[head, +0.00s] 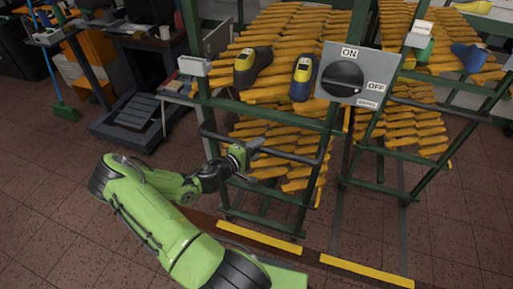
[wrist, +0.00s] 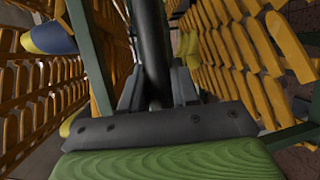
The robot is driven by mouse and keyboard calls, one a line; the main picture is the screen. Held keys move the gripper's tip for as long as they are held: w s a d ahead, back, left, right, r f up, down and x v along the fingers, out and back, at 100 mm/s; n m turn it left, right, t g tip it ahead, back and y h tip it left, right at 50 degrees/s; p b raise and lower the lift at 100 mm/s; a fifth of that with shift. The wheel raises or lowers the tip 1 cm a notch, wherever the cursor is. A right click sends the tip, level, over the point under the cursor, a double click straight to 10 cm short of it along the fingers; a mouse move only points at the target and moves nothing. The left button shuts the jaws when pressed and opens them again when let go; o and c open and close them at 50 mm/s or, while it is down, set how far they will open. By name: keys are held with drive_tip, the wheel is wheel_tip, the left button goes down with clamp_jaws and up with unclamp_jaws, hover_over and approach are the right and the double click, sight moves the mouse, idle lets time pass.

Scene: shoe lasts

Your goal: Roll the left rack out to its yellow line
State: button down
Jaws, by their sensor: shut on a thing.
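The left rack (head: 193,32) is a green frame filled with rows of yellow shoe lasts. A dark horizontal handle bar (head: 295,157) runs across its front. My gripper (head: 256,147) is shut on this bar near its middle. In the wrist view the dark bar (wrist: 153,45) runs between the two fingers of my gripper (wrist: 158,92). The left yellow line (head: 259,236) is on the floor just in front of the rack's foot. The rack's lower front edge looks close to the line; the exact gap is hard to tell.
A second green rack (head: 372,187) of lasts stands to the right, with its own yellow line (head: 366,270). A grey ON/OFF switch box (head: 357,74) shows before the racks. A dark platform (head: 130,121) and green broom (head: 64,111) are at left. The front floor is open.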

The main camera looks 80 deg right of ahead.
drive_tip(key=c, duration=1.2)
unclamp_jaws()
drive_tip(key=shift+a+f, duration=0.2)
drive_tip(key=shift+f, duration=0.05)
drive_tip(key=shift+o, duration=1.4)
drive_tip(key=shift+w+a+r, duration=0.1)
drive_tip(key=shift+a+r, duration=0.05)
drive_tip(key=p+v, duration=0.1)
drive_tip(key=v, duration=1.4)
drive_tip(key=shift+a+r+p, duration=0.2)
drive_tip(key=shift+a+p, duration=0.05)
drive_tip(key=shift+p, duration=0.05)
drive_tip(key=shift+w, duration=0.15)
